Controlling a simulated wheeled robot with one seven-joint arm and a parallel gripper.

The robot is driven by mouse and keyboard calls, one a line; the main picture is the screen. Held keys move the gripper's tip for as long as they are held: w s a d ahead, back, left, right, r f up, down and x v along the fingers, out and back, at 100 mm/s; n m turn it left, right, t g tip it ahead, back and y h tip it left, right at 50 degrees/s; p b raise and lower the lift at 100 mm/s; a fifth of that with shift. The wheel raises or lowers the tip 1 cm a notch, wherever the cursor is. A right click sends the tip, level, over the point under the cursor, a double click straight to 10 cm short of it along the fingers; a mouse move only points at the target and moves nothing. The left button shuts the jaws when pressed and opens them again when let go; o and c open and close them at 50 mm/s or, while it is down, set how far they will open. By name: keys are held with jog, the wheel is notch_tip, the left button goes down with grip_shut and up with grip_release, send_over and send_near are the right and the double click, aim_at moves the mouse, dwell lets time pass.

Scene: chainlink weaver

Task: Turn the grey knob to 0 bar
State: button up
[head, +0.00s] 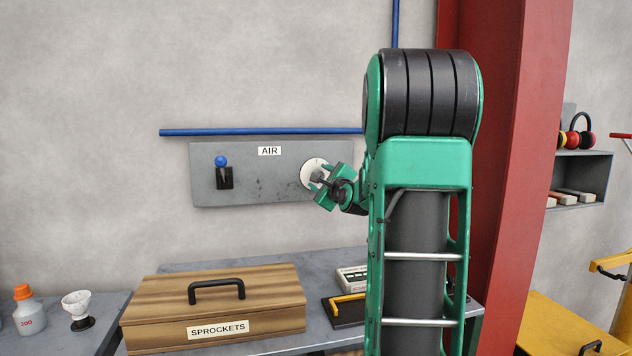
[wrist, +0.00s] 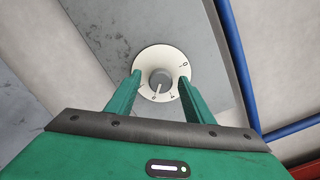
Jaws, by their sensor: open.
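The grey knob (wrist: 160,79) sits at the centre of a round white dial (wrist: 176,57) with dark marks in the wrist view. A pale mark shows at the knob's lower edge; the exact reading is too small to tell. My gripper (wrist: 160,76) is open, with one green finger on each side of the knob in the picture. I see no finger touching it. In the head view, my gripper (head: 321,180) is at the white dial (head: 308,170), on the right of the grey AIR panel (head: 265,186), and partly hides it.
A blue-topped lever (head: 222,170) is on the panel's left. A blue pipe (head: 260,132) runs just above it. Below, a wooden SPROCKETS box (head: 160,313) stands on the bench (head: 215,264). A red column (head: 510,150) rises to the right of my arm.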

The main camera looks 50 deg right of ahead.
jog(key=shift+w+d, duration=0.15)
jog(key=shift+w, duration=0.15)
jog(key=shift+c, duration=0.6)
jog(key=c, duration=0.9)
jog(key=shift+f, duration=0.1)
